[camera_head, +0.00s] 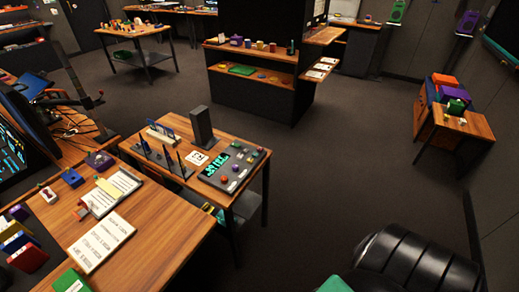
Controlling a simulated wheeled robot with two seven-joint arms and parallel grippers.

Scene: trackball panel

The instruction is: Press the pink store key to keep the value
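A dark panel (219,183) lies on the small wooden table in the middle of the picture. It has a screen with cyan-green marks (223,159), several coloured round parts and some pale parts along its right half. The parts are too small for me to tell which is the pink store key or read any label. Neither of my grippers is in view.
On the same table (225,198) stand a tall dark block (201,127), a white card (197,157) and thin upright dark pieces. A wooden desk (160,236) with papers adjoins at left. A black ribbed shape (418,262) fills the lower right. Open floor (335,180) lies right of the table.

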